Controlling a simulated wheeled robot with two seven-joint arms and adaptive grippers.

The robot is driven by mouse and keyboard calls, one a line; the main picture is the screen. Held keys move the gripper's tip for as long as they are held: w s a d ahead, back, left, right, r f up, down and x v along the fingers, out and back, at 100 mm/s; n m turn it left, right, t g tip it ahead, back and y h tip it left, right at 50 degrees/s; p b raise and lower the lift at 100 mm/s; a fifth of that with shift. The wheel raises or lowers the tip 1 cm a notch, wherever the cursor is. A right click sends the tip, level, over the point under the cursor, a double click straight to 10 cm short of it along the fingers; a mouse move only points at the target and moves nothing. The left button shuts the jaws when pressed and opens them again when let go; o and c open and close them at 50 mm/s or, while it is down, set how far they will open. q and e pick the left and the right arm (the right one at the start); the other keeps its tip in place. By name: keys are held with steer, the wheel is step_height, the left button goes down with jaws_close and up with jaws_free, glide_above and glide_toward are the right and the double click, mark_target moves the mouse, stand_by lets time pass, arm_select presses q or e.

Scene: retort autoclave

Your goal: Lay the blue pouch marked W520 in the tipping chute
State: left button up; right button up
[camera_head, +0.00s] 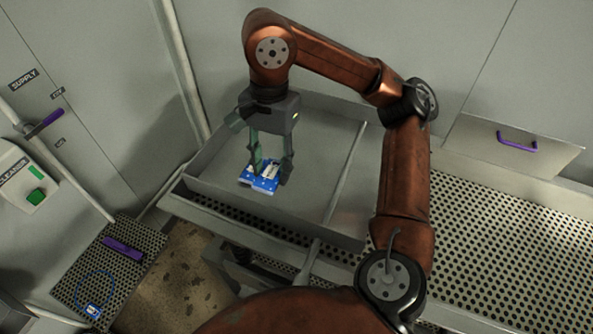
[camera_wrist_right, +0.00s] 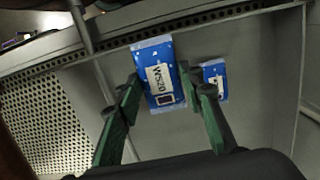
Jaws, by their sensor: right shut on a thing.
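The blue pouch marked W520 (camera_wrist_right: 157,84) is between the green-padded fingers of my right gripper (camera_wrist_right: 160,92), which is shut on its sides. In the head view the pouch (camera_head: 263,180) hangs below my right gripper (camera_head: 271,168), inside the outline of a wide grey tray (camera_head: 310,215) with low walls, which looks like the tipping chute. I cannot tell whether the pouch touches the tray floor. A second blue pouch (camera_wrist_right: 212,80) lies in the tray beside it, partly behind a finger; its marking is not readable. My left gripper is not in view.
A thin bar (camera_head: 345,172) crosses the tray. A perforated bench (camera_head: 500,240) spans the right. At left, a small perforated stand (camera_head: 75,283) bears a purple bar (camera_head: 122,248) and a small blue pouch (camera_head: 93,311). A purple-handled drawer (camera_head: 515,142) is behind.

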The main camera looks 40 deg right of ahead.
glide_above(293, 186)
steer(key=f, duration=0.6)
steer(key=shift+a+p, duration=0.2)
steer(key=shift+p, duration=0.15)
steer(key=shift+d+f, duration=0.15)
steer(key=shift+d, duration=0.05)
steer(key=shift+w+d+f, duration=0.1)
steer(key=shift+d+f, duration=0.1)
steer(key=shift+f, duration=1.65)
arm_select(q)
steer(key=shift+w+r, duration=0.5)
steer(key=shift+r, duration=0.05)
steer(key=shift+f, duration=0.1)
arm_select(e)
steer(key=shift+f, duration=0.1)
steer(key=o, duration=1.2)
steer(key=shift+c, duration=0.2)
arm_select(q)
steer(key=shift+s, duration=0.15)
